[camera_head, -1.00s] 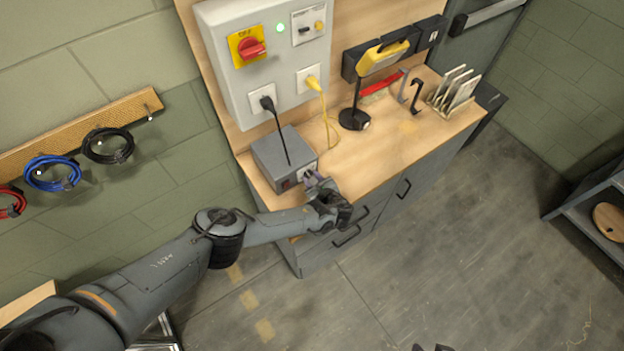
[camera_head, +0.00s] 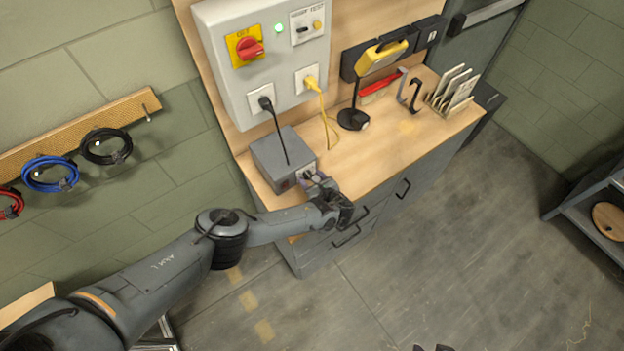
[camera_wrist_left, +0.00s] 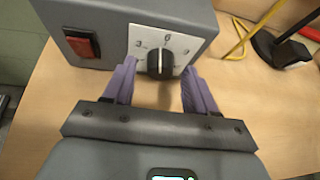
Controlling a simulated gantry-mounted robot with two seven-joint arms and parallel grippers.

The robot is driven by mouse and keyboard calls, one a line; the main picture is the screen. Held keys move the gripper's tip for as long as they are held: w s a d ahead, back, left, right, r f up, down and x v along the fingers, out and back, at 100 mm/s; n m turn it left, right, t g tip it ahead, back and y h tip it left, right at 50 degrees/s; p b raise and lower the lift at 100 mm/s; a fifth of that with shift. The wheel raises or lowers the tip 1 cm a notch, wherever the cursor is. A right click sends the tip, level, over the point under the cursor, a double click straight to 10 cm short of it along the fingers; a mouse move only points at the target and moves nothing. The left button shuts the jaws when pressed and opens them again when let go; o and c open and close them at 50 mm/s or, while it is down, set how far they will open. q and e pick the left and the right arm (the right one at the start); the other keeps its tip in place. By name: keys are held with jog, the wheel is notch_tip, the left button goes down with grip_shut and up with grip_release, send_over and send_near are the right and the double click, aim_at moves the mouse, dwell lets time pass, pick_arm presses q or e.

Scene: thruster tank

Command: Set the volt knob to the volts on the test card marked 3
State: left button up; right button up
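The volt knob (camera_wrist_left: 160,66) is black and sits on a white dial plate on the front of a grey box (camera_head: 279,154). In the left wrist view its pointer faces up, toward the 6. A 3 shows at its left. My left gripper (camera_wrist_left: 159,67) is open, its purple fingers one on each side of the knob, with gaps visible. In the head view the left gripper (camera_head: 316,180) is at the box front and hides the knob. Pale cards (camera_head: 459,91) stand in a rack at the bench's right; their marks are too small to read.
A red switch (camera_wrist_left: 82,44) is left of the dial. A black cable and a yellow cable (camera_head: 325,118) run from the wall panel (camera_head: 265,70). A lamp (camera_head: 355,118) stands on the bench (camera_head: 375,155). Dark tips, possibly my right gripper (camera_head: 433,348), show at the bottom edge.

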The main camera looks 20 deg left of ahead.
pick_arm(q)
jog(key=shift+s+d+r, duration=0.15)
jog(key=shift+d, duration=0.05)
jog(key=p+v, duration=0.1)
jog(key=v, duration=0.9)
jog(key=shift+p, duration=0.3)
jog(key=shift+d, duration=0.1)
